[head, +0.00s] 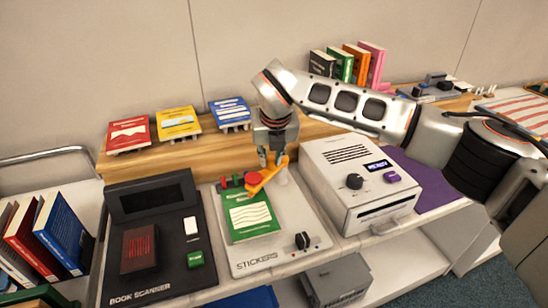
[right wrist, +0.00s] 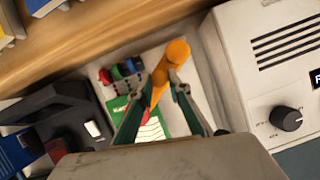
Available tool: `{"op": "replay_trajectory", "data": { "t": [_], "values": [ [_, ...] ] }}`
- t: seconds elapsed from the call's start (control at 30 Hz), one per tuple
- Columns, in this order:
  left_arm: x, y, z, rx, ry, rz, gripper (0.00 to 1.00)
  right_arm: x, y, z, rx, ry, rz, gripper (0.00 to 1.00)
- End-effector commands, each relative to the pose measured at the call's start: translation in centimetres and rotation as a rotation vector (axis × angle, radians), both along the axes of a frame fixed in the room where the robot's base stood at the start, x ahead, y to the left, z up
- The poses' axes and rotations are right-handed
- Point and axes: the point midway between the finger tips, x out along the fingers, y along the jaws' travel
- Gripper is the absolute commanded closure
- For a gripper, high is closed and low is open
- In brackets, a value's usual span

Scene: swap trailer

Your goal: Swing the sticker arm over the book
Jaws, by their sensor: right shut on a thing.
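The orange sticker arm (head: 267,175) slants across the back of the sticker station (head: 305,217) in the head view. Its lower left end reaches over the top edge of the green book (head: 252,216), which lies flat on the station. My right gripper (head: 272,160) comes down from above and is shut on the sticker arm. In the right wrist view the sticker arm (right wrist: 160,75) passes between the fingers of the gripper (right wrist: 170,95), and part of the book (right wrist: 152,130) shows beneath. My left gripper is in neither view.
A black book scanner (head: 155,235) stands left of the station. A white machine (head: 365,180) with a knob stands close on the right. Red, green and blue pieces (right wrist: 122,70) sit behind the book. Upright books (head: 62,235) fill a cart at left.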

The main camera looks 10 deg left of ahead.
Motion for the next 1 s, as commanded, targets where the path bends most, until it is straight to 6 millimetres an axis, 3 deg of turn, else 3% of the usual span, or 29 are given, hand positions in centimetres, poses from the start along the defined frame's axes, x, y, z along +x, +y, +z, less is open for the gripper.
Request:
{"op": "replay_trajectory", "data": {
  "t": [0.13,0.17,0.2,0.67,1.0],
  "values": [
    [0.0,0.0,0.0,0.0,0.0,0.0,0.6,0.2,0.0,0.4,0.003,-0.008,0.0,1.0],
    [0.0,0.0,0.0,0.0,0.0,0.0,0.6,0.2,0.0,0.4,0.003,-0.008,0.0,0.74],
    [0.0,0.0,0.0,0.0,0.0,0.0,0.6,0.2,0.0,0.3,0.003,-0.009,0.001,0.65],
    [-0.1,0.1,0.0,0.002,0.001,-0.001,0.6,-0.2,0.0,0.9,0.001,-0.005,0.002,0.65],
    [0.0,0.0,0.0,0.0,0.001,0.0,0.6,-2.4,-0.7,6.9,0.001,-0.009,0.003,0.65]
  ]
}}
